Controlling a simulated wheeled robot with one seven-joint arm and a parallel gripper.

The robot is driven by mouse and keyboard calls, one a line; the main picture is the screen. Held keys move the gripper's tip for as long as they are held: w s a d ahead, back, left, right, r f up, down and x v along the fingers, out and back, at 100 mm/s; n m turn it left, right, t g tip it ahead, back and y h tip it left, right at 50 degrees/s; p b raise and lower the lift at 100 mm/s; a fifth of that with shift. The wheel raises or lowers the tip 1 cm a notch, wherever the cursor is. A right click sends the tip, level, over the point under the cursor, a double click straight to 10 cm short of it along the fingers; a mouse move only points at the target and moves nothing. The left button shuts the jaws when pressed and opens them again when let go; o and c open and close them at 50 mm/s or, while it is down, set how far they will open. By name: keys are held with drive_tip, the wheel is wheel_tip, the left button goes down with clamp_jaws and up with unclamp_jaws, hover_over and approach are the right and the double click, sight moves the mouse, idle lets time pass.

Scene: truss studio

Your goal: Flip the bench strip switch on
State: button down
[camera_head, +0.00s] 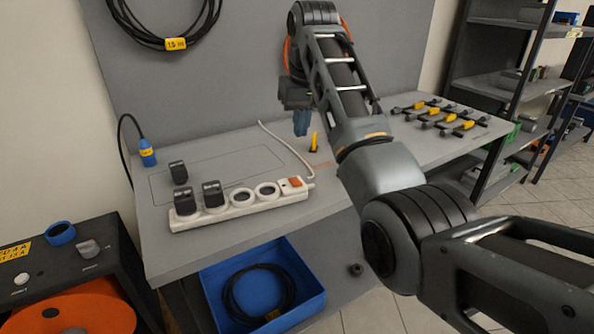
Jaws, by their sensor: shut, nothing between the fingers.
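The white bench strip (241,203) lies on the grey bench (225,238) near its front edge. Its orange switch (295,182) is at the strip's right end; I cannot tell which way it is tipped. Black plugs (185,203) sit in the left sockets, and the sockets to their right are empty. My gripper (301,132) points down above the bench, behind and slightly right of the switch. Its fingers are together and hold nothing. It is apart from the strip.
A black plug (178,172) stands behind the strip. A yellow upright piece (314,142) stands near my gripper. Several yellow-and-black clamps (443,118) lie at the right. A blue connector (147,153) is at the left; a blue bin (313,300) sits below.

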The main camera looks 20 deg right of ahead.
drive_tip(key=shift+f, duration=0.15)
drive_tip(key=p, duration=0.2)
approach(297, 183)
drive_tip(key=x, duration=0.2)
drive_tip(key=w+x, duration=0.1)
drive_tip(key=x, duration=0.2)
drive_tip(key=shift+a, duration=0.1)
drive_tip(key=shift+s+f, duration=0.15)
drive_tip(key=shift+f, duration=0.65)
drive_tip(key=shift+f, duration=0.25)
drive_tip(key=shift+w+r+b, duration=0.4)
drive_tip(key=shift+w+b, duration=0.2)
drive_tip(key=shift+w, duration=0.1)
